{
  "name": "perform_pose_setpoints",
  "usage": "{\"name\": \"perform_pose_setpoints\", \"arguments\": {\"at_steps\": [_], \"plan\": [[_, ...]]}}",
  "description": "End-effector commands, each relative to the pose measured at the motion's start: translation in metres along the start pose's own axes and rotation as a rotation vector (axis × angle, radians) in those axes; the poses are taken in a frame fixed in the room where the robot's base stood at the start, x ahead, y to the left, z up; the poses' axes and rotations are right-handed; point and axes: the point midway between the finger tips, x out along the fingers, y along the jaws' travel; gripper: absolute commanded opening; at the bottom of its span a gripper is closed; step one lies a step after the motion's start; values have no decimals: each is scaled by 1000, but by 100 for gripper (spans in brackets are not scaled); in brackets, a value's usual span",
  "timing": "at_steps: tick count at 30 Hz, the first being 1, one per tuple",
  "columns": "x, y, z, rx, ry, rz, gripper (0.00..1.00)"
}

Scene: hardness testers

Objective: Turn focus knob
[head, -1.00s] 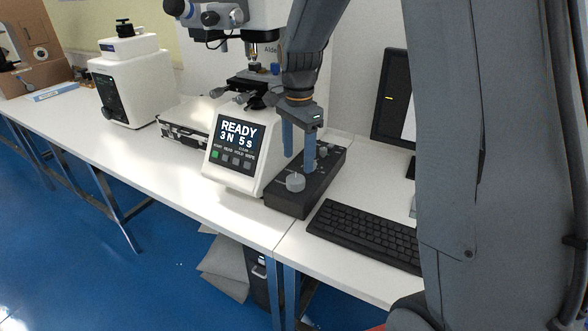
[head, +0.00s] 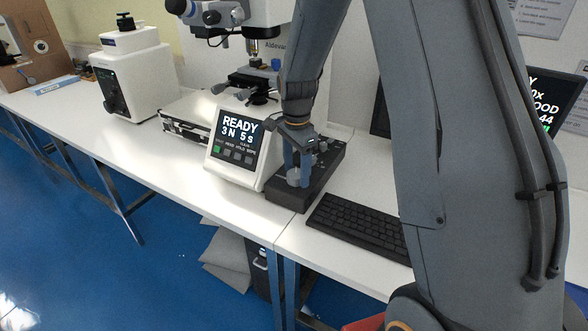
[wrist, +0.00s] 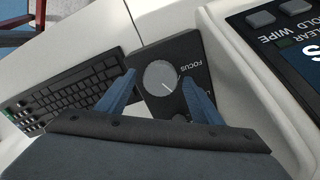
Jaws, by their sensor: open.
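The focus knob (wrist: 160,76) is a round grey dial with a white pointer line, beside the word FOCUS on a black control box (wrist: 181,52). In the head view the box (head: 284,196) lies on the white table, and the knob (head: 293,177) is near its front end, partly hidden by a finger. My gripper (head: 298,181) is open, its blue fingers pointing down over this end. In the wrist view the fingers of my gripper (wrist: 160,80) stand on either side of the knob with gaps; I cannot tell whether their tips are level with it.
The hardness tester's panel (head: 236,131) reads READY 3N 5s, close left of the box. A black keyboard (head: 355,228) lies to the right. A silver case (head: 187,128) and a white machine (head: 137,80) stand further left. The table front (head: 215,205) is clear.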

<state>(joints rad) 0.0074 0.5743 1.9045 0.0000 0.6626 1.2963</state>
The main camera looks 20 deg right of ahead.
Motion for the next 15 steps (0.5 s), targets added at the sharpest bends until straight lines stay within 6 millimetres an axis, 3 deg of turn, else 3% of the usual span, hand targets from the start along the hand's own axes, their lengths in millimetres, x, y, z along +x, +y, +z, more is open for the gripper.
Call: {"name": "perform_pose_setpoints", "arguments": {"at_steps": [2,9,11,15], "plan": [[0,0,0,0,0,0,60],[0,0,0,0,0,0,21],[0,-2,10,-5,0,1,19],[0,-1,3,-8,-1,0,19]]}}
